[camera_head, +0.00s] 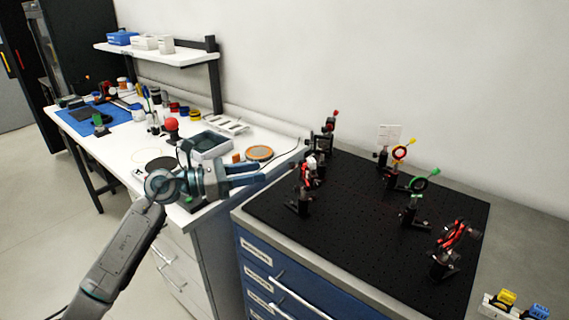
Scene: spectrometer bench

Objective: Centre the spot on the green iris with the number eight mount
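The green iris (427,179) is a green ring with a small handle on a black post, standing on the right half of the black breadboard (365,235). Several red-and-black mounts stand on the board: one at the front right (453,237), one at the left (311,171) and one at the back left (325,140). I cannot read a number eight on any of them, and I cannot make out a light spot. My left gripper (262,173) is left of the breadboard, above the white bench's right end, apart from the mounts. Its fingers look parted and empty. My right gripper is out of view.
A yellow-orange iris (402,151) and a white card (389,136) stand at the board's back. The breadboard lies on a blue drawer cabinet (290,285). The white bench (225,215) holds a grey tray (207,146) and many small parts. The board's front middle is clear.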

